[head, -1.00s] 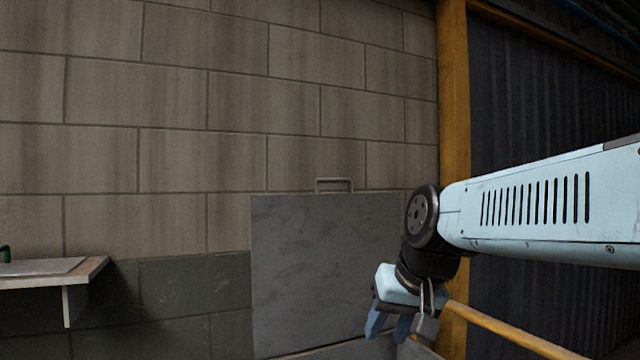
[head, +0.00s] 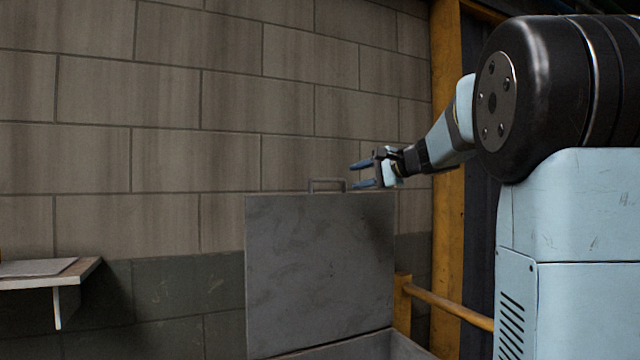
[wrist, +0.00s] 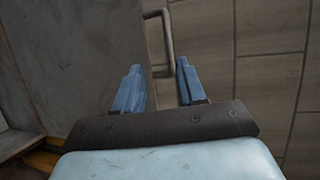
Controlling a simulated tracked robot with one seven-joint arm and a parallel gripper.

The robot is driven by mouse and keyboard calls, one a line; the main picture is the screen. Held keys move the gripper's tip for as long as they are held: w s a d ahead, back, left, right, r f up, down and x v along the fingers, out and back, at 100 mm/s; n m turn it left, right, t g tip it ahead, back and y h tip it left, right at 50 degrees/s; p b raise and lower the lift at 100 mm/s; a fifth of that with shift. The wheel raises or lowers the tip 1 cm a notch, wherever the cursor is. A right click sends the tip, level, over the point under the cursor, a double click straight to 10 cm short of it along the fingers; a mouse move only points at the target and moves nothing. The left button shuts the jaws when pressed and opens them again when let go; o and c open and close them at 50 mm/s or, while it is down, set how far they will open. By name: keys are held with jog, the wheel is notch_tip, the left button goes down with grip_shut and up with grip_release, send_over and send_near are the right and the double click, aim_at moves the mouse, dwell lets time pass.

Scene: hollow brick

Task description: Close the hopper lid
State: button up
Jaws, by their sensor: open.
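The hopper lid (head: 318,270) is a grey panel standing upright, open, in front of the block wall. A grey bar handle (head: 327,181) sits on its top edge. My gripper (head: 356,174) is open at the upper right corner of the lid, its blue fingers pointing left toward the handle and a little apart from it. In the wrist view the lid (wrist: 75,60) fills the left side, and the handle (wrist: 168,45) lies ahead, near the gap between my open fingers (wrist: 158,80).
A small shelf (head: 85,272) with a flat plate on it juts out at the left. A yellow post (head: 447,120) and a yellow rail (head: 450,306) stand to the right of the hopper. The wall (head: 160,155) is close behind the lid.

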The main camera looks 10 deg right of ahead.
aim_at(331, 181)
jog(key=x, duration=0.9)
jog(key=w+d+r+x, duration=0.1)
jog(key=x, duration=0.3)
jog(key=shift+w+a, duration=0.25)
jog(key=shift+w, duration=0.05)
jog(key=shift+c, duration=0.3)
grip_shut()
jog(key=shift+f, duration=0.1)
